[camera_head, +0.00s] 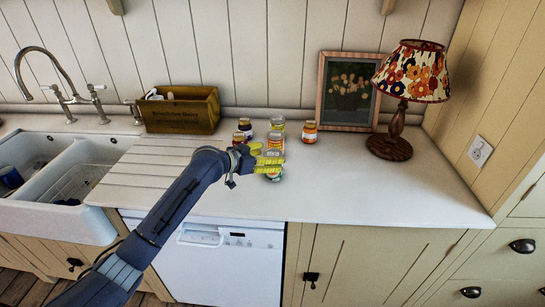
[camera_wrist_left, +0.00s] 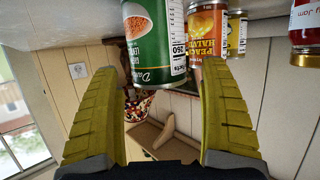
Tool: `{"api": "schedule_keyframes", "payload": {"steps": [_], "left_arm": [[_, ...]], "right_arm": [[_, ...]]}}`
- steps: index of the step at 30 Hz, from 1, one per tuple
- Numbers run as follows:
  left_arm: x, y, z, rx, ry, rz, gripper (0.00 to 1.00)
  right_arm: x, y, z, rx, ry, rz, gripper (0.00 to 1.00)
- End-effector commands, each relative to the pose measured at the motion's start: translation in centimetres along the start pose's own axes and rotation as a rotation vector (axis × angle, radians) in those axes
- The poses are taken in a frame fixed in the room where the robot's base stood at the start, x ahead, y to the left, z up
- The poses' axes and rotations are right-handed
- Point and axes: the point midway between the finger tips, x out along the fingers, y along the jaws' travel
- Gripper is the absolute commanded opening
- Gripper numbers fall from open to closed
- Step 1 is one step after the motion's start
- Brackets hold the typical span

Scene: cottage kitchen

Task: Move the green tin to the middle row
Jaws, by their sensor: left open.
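The green tin (camera_wrist_left: 153,45) shows a food picture and a white label in the left wrist view, where the scene appears turned over. In the head view the green tin (camera_head: 274,177) is nearest the counter's front edge and partly hidden by my left gripper (camera_head: 270,161). In the wrist view my left gripper (camera_wrist_left: 162,115) is open, its yellow fingers either side of the tin's end; whether they touch it I cannot tell. Behind stand a peach-halves tin (camera_wrist_left: 207,30) and another tin (camera_wrist_left: 237,33). My right gripper is not in view.
A jam jar (camera_wrist_left: 305,30) stands beside the tins. An orange jar (camera_head: 310,132) and a purple-labelled jar (camera_head: 245,125) stand close by. A wooden crate (camera_head: 180,112), picture frame (camera_head: 347,91) and lamp (camera_head: 392,136) stand at the back. The counter (camera_head: 365,190) is clear at front right.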

Motion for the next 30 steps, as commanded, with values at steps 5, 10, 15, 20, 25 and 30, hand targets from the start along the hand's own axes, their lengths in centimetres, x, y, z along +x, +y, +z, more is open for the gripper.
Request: {"api": "schedule_keyframes", "payload": {"steps": [5,10,15,20,25,30], "left_arm": [[-3.4,-0.1,0.1,0.003,-0.001,-0.001,0.79],[-6.2,0.0,0.1,0.003,-0.001,-0.001,0.79],[-8.3,0.0,0.0,0.002,0.0,0.0,0.79],[-9.4,0.1,0.0,0.001,0.0,0.001,0.79],[-9.9,0.1,0.0,0.0,0.0,0.001,0.79],[-9.9,0.1,0.0,0.0,0.0,0.001,0.79]], "right_arm": [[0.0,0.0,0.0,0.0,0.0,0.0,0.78],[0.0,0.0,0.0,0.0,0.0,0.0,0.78],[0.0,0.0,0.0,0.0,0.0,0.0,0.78],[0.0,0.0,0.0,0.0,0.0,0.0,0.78],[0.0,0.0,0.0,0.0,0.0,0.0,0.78],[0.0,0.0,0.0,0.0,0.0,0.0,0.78]]}}
